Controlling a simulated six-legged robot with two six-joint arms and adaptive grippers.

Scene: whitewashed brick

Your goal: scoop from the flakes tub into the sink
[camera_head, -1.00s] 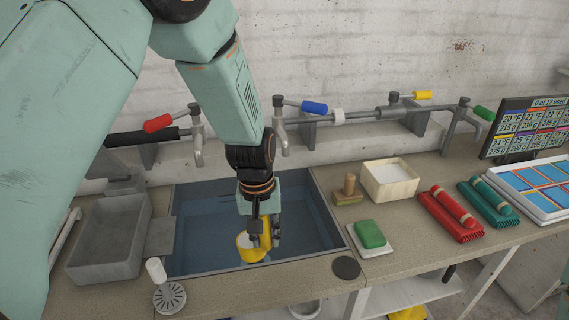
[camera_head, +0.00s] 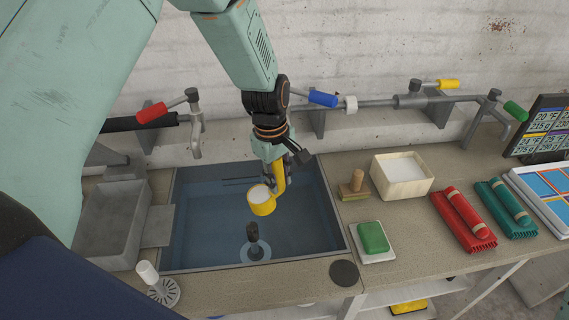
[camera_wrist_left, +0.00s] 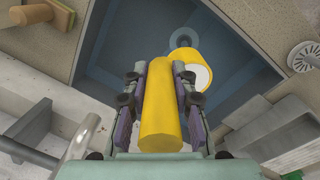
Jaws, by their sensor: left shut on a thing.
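My left gripper (camera_head: 284,172) is shut on the handle of a yellow scoop (camera_head: 264,207), which also shows in the left wrist view (camera_wrist_left: 161,105). The scoop's round cup holds white material and looks roughly level. It hangs over the sink (camera_head: 205,240), a dark blue-grey basin, in the head view. The pale wooden flakes tub (camera_head: 405,190) stands on the counter right of the sink, with white contents. My right gripper is not in view.
A dark upright piece (camera_head: 253,240) stands at the sink's drain. A green block (camera_head: 372,237) on a white dish and a wooden-handled brush (camera_head: 353,186) lie right of the sink. A grey basin (camera_head: 112,225) is at left. Taps and pipes run behind.

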